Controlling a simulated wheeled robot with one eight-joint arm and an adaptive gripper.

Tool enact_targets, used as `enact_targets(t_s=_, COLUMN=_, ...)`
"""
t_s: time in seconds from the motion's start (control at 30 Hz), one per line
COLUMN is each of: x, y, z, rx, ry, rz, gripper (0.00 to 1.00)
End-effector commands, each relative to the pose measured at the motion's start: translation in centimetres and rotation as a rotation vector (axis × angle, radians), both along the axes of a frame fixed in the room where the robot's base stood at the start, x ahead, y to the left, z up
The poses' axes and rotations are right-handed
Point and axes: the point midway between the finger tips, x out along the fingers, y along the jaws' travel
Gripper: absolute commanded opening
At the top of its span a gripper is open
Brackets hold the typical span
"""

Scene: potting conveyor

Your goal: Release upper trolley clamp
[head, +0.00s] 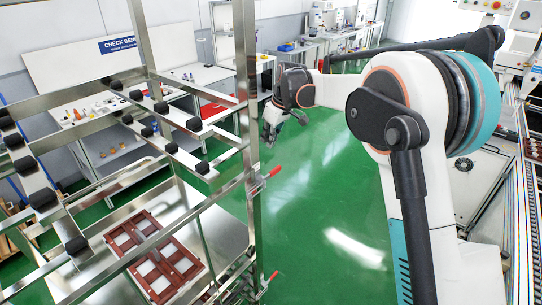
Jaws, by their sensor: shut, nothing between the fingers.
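The steel trolley (254,128) stands at the left. The upper trolley clamp (271,173) is on its near right post, with a red-tipped handle that points up and to the right. A lower clamp (271,278) with a similar red handle sits further down the same post. My gripper (268,139) is at the end of my outstretched arm, just right of the post and above the upper clamp in the picture. It is shut and empty, apart from the clamp. The gripper is small and dark here, so its fingers show little detail.
The trolley's upper rack has black pads (43,199) on its bars. A brown frame (155,262) lies on the lower shelf. A check bench (110,125) stands behind. The green floor (325,190) right of the trolley is clear. A conveyor (522,190) runs along the right edge.

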Motion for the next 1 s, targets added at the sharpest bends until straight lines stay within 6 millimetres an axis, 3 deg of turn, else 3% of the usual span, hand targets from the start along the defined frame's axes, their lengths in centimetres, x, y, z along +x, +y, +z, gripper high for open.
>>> enact_targets(t_s=0.57, x=0.3, y=0.5, z=-0.9, rx=0.0, ry=0.001, rz=0.007, gripper=0.0)
enact_targets(t_s=1.0, x=1.9, y=2.4, z=-8.0, rx=0.001, ry=0.002, rz=0.006, gripper=0.0)
